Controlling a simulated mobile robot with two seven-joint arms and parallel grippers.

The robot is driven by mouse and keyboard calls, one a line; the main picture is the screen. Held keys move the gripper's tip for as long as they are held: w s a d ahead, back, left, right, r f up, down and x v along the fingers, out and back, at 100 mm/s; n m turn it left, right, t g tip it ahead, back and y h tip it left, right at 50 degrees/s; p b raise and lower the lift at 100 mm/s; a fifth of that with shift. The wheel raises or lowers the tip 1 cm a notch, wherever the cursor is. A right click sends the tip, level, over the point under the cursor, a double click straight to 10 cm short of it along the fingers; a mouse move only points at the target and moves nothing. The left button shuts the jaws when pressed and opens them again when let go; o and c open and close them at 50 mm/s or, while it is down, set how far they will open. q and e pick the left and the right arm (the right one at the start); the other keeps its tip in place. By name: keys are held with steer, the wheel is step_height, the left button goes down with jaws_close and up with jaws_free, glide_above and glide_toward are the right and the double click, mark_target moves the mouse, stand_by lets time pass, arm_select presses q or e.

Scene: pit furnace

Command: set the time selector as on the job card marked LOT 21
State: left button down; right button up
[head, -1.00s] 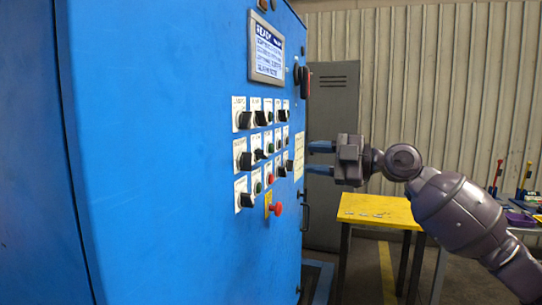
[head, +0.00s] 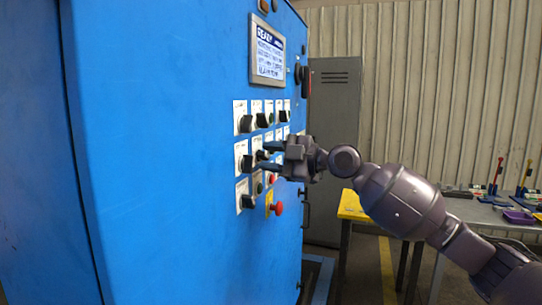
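The blue control cabinet (head: 160,150) fills the left of the head view, with rows of black selector knobs on white label plates. My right gripper (head: 266,156) is at the middle row, its two fingers apart, one above the other. A black knob in the second column is close to the fingertips; I cannot tell whether they touch it. The middle-row left knob (head: 244,162) and the top-left knob (head: 244,124) are clear of the gripper. The labels are too small to read, so I cannot tell which knob is the time selector. No card marked LOT 21 is readable. My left gripper is not in view.
A lit display (head: 268,52) is above the knobs. A red mushroom button (head: 275,208) on a yellow plate sticks out below them. A yellow table (head: 352,206) and a grey bench with tools stand to the right. A grey locker (head: 333,110) is behind.

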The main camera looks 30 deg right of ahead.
steer(key=shift+c, duration=0.3)
jaws_close()
